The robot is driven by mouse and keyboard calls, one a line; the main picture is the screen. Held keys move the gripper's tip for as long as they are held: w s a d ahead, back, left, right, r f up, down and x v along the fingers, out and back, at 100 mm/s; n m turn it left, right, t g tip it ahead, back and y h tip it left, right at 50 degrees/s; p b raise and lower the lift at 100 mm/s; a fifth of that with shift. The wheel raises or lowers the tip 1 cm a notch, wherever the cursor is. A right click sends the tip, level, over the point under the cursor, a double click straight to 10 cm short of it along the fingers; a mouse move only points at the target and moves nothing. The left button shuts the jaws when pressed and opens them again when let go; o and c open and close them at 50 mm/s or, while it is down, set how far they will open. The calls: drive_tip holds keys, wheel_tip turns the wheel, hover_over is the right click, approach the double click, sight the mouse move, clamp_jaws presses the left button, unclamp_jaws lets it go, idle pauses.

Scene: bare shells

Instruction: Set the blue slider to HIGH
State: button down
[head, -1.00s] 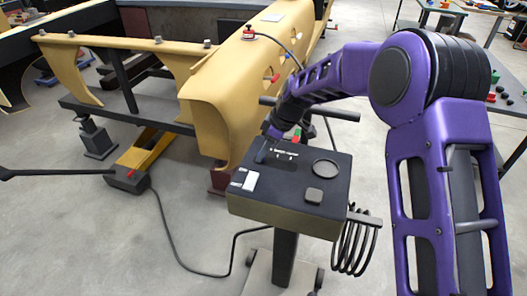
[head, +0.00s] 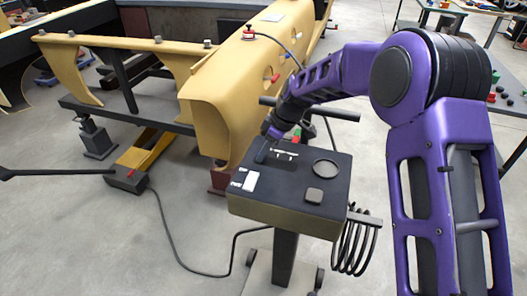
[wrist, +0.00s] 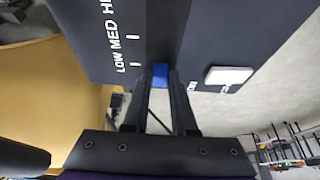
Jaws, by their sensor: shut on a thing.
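The control box (head: 275,192) stands on a post in the middle of the head view. Its dark top also fills the upper wrist view (wrist: 105,60), with white LOW, MED and partly cut-off HIGH lettering beside a slot. The blue slider (wrist: 160,75) sits near the LOW mark, between my fingertips. My gripper (wrist: 162,84) is shut on it. In the head view my gripper (head: 263,154) reaches down to the back left of the box top and the slider cannot be made out.
A yellow body shell (head: 215,105) stands close behind. A coiled cable (head: 353,245) hangs at the box's right. Open floor lies in front.

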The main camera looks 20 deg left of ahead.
sight(287, 166)
drive_tip(key=d, duration=0.2)
drive_tip(key=d+b, duration=0.1)
drive_tip(key=d, duration=0.2)
drive_tip(key=w+d+b, duration=0.1)
drive_tip(key=d, duration=0.2)
drive_tip(key=shift+d, duration=0.15)
drive_tip(key=c, duration=0.7)
unclamp_jaws()
drive_tip(key=shift+d, duration=0.15)
drive_tip(key=shift+c, duration=0.2)
drive_tip(key=shift+r, duration=0.1)
drive_tip(key=shift+r, duration=0.3)
drive_tip(key=p+v, duration=0.1)
drive_tip(key=v, duration=1.5)
drive_tip(key=shift+w+d+r, duration=0.1)
drive_tip(key=shift+d+r, duration=0.1)
drive_tip(key=shift+r, duration=0.1)
